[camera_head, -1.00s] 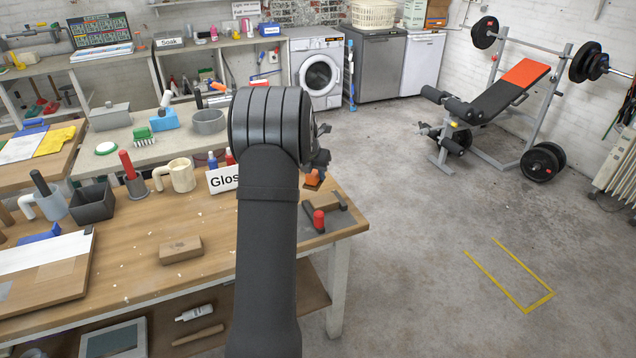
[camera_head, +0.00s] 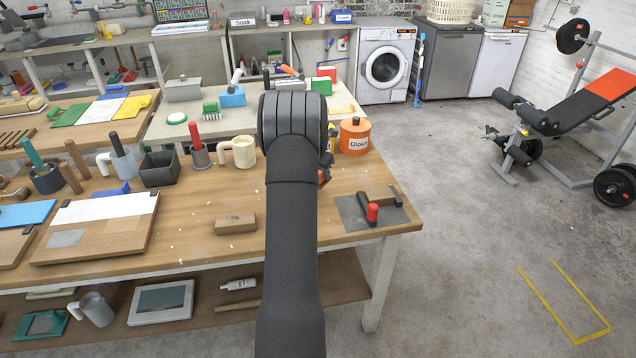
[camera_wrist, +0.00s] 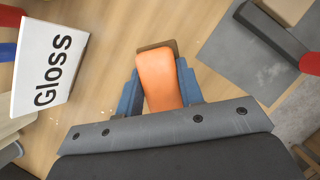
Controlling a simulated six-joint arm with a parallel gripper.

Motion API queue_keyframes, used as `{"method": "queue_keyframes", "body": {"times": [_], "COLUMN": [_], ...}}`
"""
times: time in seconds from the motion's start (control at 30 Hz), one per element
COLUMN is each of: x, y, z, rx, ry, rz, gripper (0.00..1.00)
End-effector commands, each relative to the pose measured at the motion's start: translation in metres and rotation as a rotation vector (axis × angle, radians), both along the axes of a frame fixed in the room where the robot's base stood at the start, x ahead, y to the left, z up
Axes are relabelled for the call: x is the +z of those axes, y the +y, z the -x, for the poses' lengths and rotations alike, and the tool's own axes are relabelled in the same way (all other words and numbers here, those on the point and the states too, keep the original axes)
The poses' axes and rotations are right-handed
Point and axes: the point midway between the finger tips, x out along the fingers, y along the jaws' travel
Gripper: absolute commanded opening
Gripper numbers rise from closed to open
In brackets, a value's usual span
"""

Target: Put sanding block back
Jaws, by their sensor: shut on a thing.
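My gripper (camera_wrist: 159,88) is shut on an orange block with a brown base (camera_wrist: 160,70), apparently the sanding block. Its blue fingers press the block from both sides in the wrist view, above the wooden table. In the head view my gripper (camera_head: 326,163) is mostly behind my dark arm, and only a small orange bit of the block (camera_head: 323,176) shows. The wrist view does not show clearly whether the block touches the table.
A white "Gloss" sign (camera_wrist: 48,62) stands left of the gripper. A grey mat (camera_head: 352,212) with a red-ended dark tool (camera_head: 372,213) lies right. An orange "Gloss" pot (camera_head: 355,129) stands behind. A wooden block (camera_head: 235,223) and mug (camera_head: 238,152) are left. Table (camera_head: 190,250) front is partly clear.

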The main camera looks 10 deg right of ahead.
Motion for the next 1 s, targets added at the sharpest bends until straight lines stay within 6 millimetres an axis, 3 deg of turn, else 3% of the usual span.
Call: {"method": "queue_keyframes", "body": {"times": [0.23,0.47,0.83,0.87,0.97,1.0], "x": [-0.013,-0.044,-0.049,-0.050,-0.049,-0.049], "y": [0.007,0.007,0.007,0.007,0.007,0.007], "z": [-0.007,-0.007,-0.007,-0.007,-0.007,-0.007], "rx": [0.000,0.000,0.000,0.000,0.000,0.000], "ry": [0.001,-0.001,-0.001,-0.001,-0.001,-0.001], "rz": [0.001,0.001,0.001,0.001,0.001,0.001], "gripper": [0.13,0.13,0.13,0.36,0.56,0.56]}}
